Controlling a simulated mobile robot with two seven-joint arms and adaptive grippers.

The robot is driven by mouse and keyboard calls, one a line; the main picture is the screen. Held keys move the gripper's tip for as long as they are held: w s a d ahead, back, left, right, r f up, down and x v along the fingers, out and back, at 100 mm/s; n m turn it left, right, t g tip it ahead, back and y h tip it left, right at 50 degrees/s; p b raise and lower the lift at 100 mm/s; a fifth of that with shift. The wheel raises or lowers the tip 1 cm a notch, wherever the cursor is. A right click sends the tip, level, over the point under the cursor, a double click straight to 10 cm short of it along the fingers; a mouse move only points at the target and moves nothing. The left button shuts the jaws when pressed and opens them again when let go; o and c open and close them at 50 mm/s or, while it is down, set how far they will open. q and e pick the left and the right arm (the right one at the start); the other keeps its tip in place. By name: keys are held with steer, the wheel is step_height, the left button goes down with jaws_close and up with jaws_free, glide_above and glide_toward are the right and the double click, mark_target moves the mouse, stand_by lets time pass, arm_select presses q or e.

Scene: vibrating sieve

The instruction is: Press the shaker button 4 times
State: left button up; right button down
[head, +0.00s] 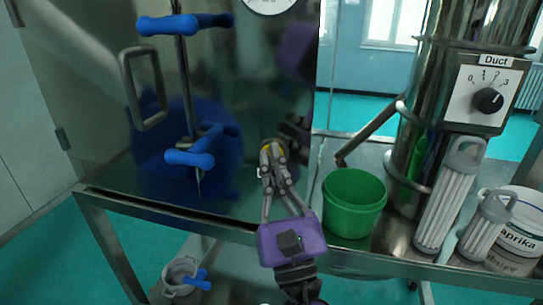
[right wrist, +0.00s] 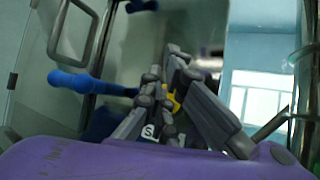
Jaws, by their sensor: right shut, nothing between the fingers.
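The shaker button shows as a yellow patch (head: 267,147) on the steel cabinet front, mostly hidden behind my right gripper (head: 272,153). In the right wrist view the yellow patch (right wrist: 170,103) shows between the fingers of that gripper (right wrist: 170,75). My right gripper is shut and empty, with its fingertips at the button. I cannot tell whether they touch or press it. A small white label with the letter S (right wrist: 150,131) shows beside the fingers. My left gripper is not in view.
The steel cabinet door (head: 90,110) has blue-ended clamps (head: 188,158) and a metal handle (head: 131,92) left of my gripper. A green bucket (head: 353,205) stands close on the right. Further right are grey cylindrical filters (head: 447,200), a Paprika tub (head: 518,225) and the Duct dial (head: 488,100).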

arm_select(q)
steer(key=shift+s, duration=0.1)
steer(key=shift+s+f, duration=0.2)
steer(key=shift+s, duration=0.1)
arm_select(e)
steer(key=shift+s+a, duration=0.25)
steer(key=shift+s, duration=0.55)
steer(key=shift+s+a, duration=0.3)
steer(key=shift+s, duration=0.5)
steer(key=shift+s+a, duration=0.25)
steer(key=shift+s, duration=0.55)
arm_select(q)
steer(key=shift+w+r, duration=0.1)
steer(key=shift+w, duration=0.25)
